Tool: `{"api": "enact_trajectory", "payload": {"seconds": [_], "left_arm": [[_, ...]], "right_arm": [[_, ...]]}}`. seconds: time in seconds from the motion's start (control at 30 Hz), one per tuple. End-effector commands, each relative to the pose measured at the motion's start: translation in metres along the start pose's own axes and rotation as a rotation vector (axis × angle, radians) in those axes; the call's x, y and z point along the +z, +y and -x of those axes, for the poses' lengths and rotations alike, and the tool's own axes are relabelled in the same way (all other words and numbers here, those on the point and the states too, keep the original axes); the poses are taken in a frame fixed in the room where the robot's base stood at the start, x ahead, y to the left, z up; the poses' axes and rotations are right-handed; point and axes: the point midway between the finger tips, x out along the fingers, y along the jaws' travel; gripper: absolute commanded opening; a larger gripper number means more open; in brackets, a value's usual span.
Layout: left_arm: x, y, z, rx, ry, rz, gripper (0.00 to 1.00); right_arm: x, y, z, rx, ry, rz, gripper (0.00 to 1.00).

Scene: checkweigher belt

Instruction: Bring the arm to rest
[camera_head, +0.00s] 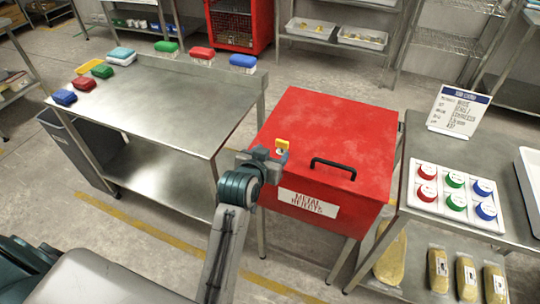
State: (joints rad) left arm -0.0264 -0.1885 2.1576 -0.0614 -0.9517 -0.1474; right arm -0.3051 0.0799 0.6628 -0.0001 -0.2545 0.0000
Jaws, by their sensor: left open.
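My left arm reaches up from the bottom middle of the head view. Its gripper (264,156) is at the near left edge of the red metal rejects box (335,120), in front of it in the picture. I see nothing held in the gripper, and its fingers are small and hard to make out. I cannot tell whether it touches the box. The box lid is closed, with a black handle (333,166) on it and a small yellow piece (282,144) beside the gripper. My right gripper is not in view.
A steel table (175,100) on the left has coloured packs along its edges. A steel bench on the right holds a white tray (410,197) of red, green and blue lidded tubs and a sign (459,110). Bare floor (165,225) lies left of my arm.

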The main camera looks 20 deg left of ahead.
Motion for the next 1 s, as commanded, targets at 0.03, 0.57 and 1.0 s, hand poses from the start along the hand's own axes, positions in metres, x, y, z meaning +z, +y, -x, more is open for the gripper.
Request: {"api": "enact_trajectory", "payload": {"seconds": [0.03, 0.57, 1.0], "left_arm": [[0.000, 0.000, 0.003, 0.000, 0.001, 0.001, 0.60], [0.001, 0.000, 0.005, 0.000, -0.002, 0.000, 0.60], [0.157, -0.044, 0.112, -0.019, -0.482, -0.056, 0.60]], "right_arm": [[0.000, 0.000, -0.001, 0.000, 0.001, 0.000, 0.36], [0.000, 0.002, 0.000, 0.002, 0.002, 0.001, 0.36], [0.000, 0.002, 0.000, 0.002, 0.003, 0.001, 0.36]]}}
